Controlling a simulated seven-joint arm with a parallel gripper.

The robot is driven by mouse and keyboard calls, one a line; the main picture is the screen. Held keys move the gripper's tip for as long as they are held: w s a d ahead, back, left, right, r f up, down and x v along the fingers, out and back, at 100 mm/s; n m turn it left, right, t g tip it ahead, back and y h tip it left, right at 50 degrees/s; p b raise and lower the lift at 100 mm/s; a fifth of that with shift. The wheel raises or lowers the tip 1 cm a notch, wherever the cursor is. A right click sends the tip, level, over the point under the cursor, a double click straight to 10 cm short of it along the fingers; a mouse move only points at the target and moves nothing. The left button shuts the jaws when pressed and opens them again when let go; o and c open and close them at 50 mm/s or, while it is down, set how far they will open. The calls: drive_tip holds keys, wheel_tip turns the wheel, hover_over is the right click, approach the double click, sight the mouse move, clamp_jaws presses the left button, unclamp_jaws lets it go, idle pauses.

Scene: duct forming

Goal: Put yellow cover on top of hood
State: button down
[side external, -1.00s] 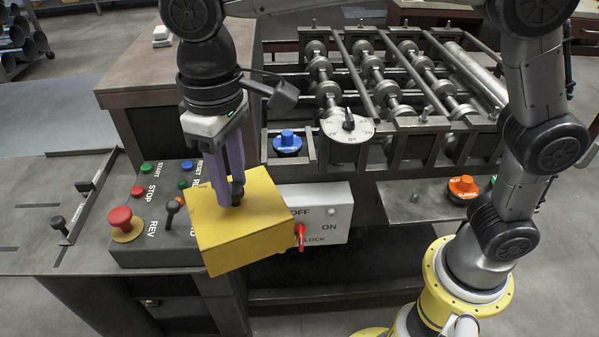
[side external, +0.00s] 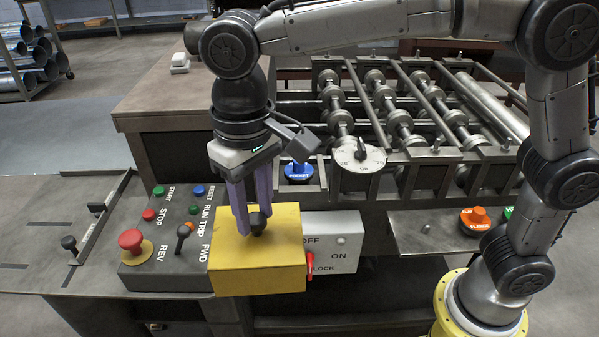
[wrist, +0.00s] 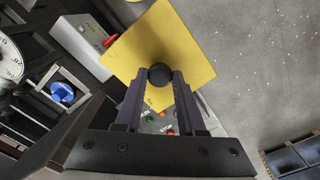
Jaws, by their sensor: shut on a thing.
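The yellow cover (side external: 285,262) is a box-like lid with a black knob (side external: 257,222) on top. My gripper (side external: 249,224) points down with its purple fingers shut on the knob. The cover hangs level at the right end of the control panel, in front of the machine; whether it touches anything below is hard to tell. The wrist view shows the cover (wrist: 180,52) with its knob (wrist: 160,74) between my fingertips (wrist: 160,80). I cannot pick out the hood with certainty.
A sloped control panel (side external: 150,272) with buttons and levers stands left of the cover. A grey OFF/ON box (side external: 345,228) with a red handle is just right of it. A blue knob (side external: 298,172), a dial (side external: 358,155) and rollers lie behind.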

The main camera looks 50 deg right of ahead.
sight(296, 229)
drive_tip(key=m, duration=0.1)
drive_tip(key=d+m, duration=0.1)
drive_tip(key=s+m, duration=0.1)
drive_tip(key=shift+d+f+m, duration=0.15)
drive_tip(key=shift+f+m, duration=0.15)
drive_tip(key=shift+m, duration=0.1)
drive_tip(key=s+d+m, duration=0.1)
drive_tip(key=m, duration=0.2)
drive_tip(key=d+f+m, duration=0.1)
drive_tip(key=m, duration=0.1)
drive_tip(key=s+d+m, duration=0.1)
drive_tip(key=m, duration=0.2)
drive_tip(key=shift+s+f+m, duration=0.3)
drive_tip(key=shift+s+f, duration=0.05)
drive_tip(key=m, duration=0.2)
drive_tip(key=s+d+f+m, duration=0.1)
drive_tip(key=m, duration=0.1)
drive_tip(key=s+d+m, duration=0.1)
drive_tip(key=m, duration=0.1)
drive_tip(key=shift+f, duration=0.2)
